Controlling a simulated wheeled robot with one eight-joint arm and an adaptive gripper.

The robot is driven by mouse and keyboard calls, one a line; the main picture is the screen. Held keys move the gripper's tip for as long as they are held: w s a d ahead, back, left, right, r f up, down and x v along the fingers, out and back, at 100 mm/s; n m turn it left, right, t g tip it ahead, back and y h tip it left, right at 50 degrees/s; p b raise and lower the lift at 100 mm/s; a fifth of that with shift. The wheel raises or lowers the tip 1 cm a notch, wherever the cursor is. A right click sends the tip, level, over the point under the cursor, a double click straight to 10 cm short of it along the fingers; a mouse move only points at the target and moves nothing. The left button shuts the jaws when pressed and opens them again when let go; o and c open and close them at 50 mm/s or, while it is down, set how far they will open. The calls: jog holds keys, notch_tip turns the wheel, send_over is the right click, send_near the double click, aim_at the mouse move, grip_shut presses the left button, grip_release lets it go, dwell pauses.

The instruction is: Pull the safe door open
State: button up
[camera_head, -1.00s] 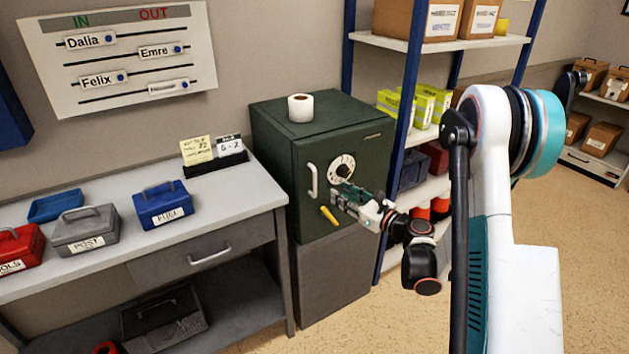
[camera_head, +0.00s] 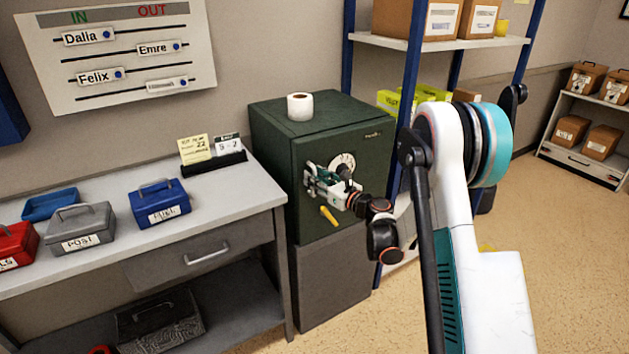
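The dark green safe (camera_head: 275,125) stands on a grey cabinet beside the desk. Its door (camera_head: 365,160) looks closed, flush with the body. A pale dial (camera_head: 343,161) sits on the door, and a yellow lever (camera_head: 329,216) slants below it. My gripper (camera_head: 311,180) is at the left part of the door, at the upright pale door handle, and mostly covers it. The fingers are at the handle, but whether they are closed on it is too small to tell. My wrist reaches in from the right, below the dial.
A white roll (camera_head: 300,106) stands on the safe. The desk (camera_head: 225,205) at left holds several small metal boxes and a date display (camera_head: 210,151). A blue-post shelf (camera_head: 400,130) stands close on the safe's right. Open floor (camera_head: 350,325) lies in front.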

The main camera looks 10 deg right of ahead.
jog(key=shift+w+a, duration=0.3)
jog(key=shift+w, duration=0.2)
grip_shut()
jog(key=shift+s+d, duration=0.1)
jog(key=shift+d, duration=0.05)
